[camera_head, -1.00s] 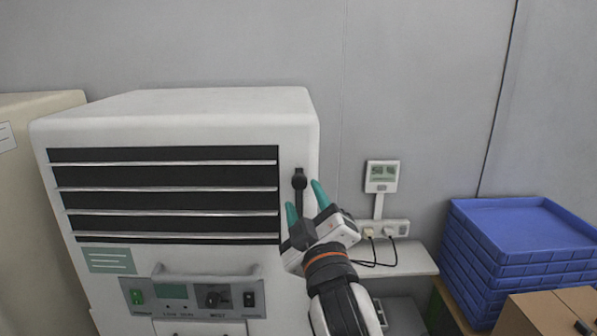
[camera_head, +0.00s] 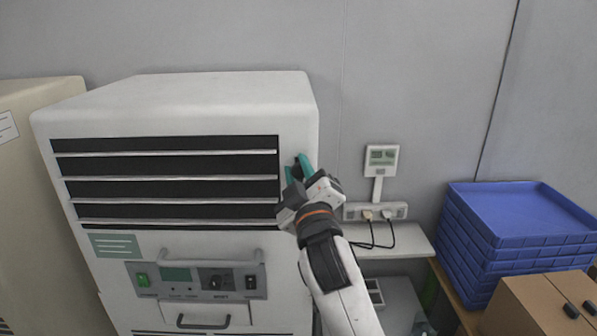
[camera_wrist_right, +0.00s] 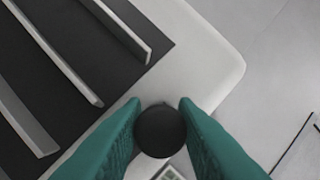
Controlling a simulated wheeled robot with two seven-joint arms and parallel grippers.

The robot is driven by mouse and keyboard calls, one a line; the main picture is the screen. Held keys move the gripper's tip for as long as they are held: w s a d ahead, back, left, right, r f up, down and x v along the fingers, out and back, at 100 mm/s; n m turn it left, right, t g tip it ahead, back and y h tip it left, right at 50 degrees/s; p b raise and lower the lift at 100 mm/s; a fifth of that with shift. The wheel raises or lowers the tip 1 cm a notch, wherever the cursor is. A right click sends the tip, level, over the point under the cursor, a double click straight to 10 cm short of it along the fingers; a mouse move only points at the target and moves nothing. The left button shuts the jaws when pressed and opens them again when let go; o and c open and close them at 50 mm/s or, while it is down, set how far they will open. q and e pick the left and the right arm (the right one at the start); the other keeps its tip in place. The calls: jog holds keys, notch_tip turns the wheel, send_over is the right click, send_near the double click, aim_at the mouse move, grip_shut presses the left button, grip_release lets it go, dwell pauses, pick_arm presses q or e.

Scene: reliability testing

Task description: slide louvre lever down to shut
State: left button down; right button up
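The louvre lever's round black knob (camera_wrist_right: 160,130) is between my right gripper's green fingers in the right wrist view, with a finger against each side. In the head view my right gripper (camera_head: 298,168) is at the white machine's front, just right of the louvre, and its fingers mostly hide the lever. The right gripper is shut on the knob. The louvre (camera_head: 168,178) has several light slats with wide dark gaps between them, so it stands open. The slats also show in the right wrist view (camera_wrist_right: 60,60). My left gripper is not in view.
Below the louvre is a control panel (camera_head: 200,280) with a handle (camera_head: 210,258) above it. A wall meter (camera_head: 381,160) and a socket strip with plugs (camera_head: 375,211) are to the right. Blue trays (camera_head: 520,225) and a cardboard box (camera_head: 540,305) stand further right.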

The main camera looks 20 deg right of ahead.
notch_tip(320, 180, down, 10)
jog(key=b, duration=0.7)
jog(key=shift+f, duration=0.1)
grip_shut()
jog(key=o, duration=1)
grip_release()
jog(key=shift+o, duration=0.2)
jog(key=shift+s, duration=0.1)
jog(key=b+v, duration=0.4)
jog(key=v, duration=0.7)
jog(key=shift+s, duration=0.45)
jog(key=shift+a, duration=0.1)
